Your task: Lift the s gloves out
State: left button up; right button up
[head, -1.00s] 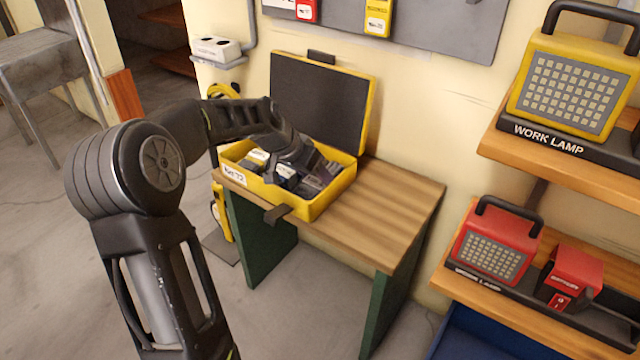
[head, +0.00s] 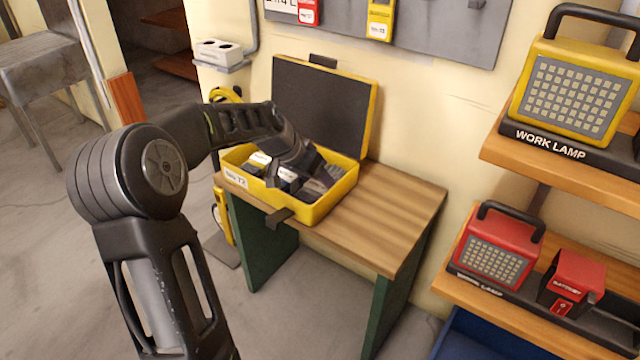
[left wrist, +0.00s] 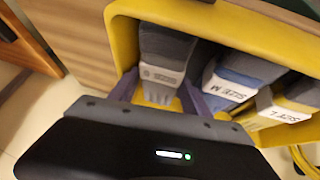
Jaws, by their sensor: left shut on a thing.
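The yellow case (head: 322,209) stands open on a small wooden bench, its dark-lined lid (head: 322,105) tipped up behind. My left gripper (left wrist: 158,94) reaches down into the case and is shut on the s gloves (left wrist: 166,45), a dark grey bundle with a pale band whose print is blurred. A finger lies on each side of the band. In the left wrist view, the size M gloves (left wrist: 236,76) lie beside it, and the size L gloves (left wrist: 288,104) lie beyond them. In the head view my wrist partly hides the bundles. My right gripper is out of view.
The bench top (head: 385,215) is clear to the right of the case. A shelf (head: 500,285) at the right holds a red work lamp (head: 495,245), with a yellow work lamp (head: 572,85) above. A tool panel (head: 430,30) hangs behind the bench.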

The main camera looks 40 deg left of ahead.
aim_at(318, 183)
pick_arm(q)
notch_tip(318, 183, up, 9)
jog(key=p, duration=0.3)
jog(key=shift+d+r, duration=0.1)
jog(key=shift+d, duration=0.05)
jog(key=shift+r, duration=0.45)
